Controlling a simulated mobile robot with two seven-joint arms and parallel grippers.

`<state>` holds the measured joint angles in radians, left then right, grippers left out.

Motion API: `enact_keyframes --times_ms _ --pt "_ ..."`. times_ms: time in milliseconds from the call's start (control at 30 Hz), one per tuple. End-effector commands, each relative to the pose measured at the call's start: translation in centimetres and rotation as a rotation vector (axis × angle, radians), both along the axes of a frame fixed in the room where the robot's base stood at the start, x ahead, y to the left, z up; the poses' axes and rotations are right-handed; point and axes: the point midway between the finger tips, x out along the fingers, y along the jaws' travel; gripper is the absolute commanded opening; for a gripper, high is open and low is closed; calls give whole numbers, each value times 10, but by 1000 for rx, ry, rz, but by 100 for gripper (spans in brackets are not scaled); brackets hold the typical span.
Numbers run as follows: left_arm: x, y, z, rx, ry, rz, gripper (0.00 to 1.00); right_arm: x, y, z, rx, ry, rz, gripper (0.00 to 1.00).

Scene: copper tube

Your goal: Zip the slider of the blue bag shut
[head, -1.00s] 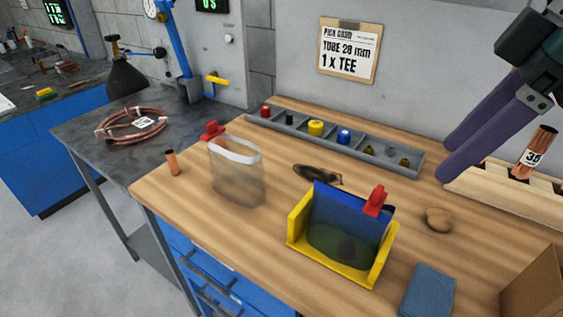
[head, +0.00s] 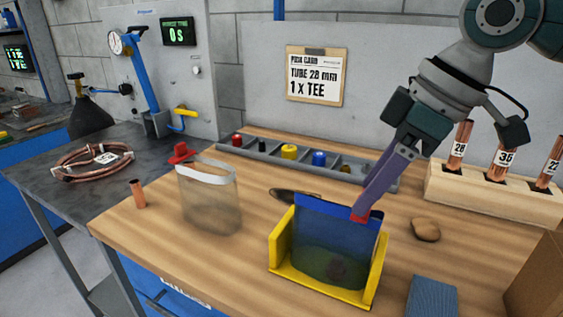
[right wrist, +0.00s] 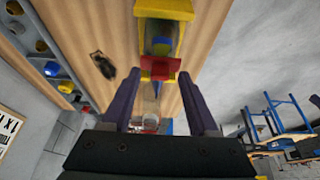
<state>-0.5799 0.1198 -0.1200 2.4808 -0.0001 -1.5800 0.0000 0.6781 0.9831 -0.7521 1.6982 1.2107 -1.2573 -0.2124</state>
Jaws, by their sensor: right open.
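The blue bag (head: 322,230) stands upright in a yellow holder (head: 322,288) on the wooden bench. Its upper band is blue and its lower part is see-through, with something dark inside. Its red slider (head: 360,216) sits at the right end of the bag's top edge. My right gripper (head: 362,208) reaches down from the upper right to the slider. In the right wrist view the open fingers (right wrist: 160,105) stand either side of the red slider (right wrist: 160,68), with gaps beside it. My left gripper is not in view.
A white-topped clear bag (head: 208,195) with a red slider (head: 180,152) stands left. A grey parts tray (head: 270,156) lies behind. A tube rack (head: 490,196) and cardboard box (head: 540,285) stand right. A brown lump (head: 426,230) and blue block (head: 432,297) lie near the holder.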

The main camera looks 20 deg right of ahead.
Motion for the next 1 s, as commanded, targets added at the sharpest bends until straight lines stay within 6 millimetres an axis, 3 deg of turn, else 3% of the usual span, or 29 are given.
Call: enact_keyframes --times_ms 300,833,1000 --pt "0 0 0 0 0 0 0 1 1 -4 -1 -1 1 60" --pt "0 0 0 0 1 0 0 1 1 -3 -1 -1 1 0" --pt "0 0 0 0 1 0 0 1 1 -3 -1 -1 1 0"
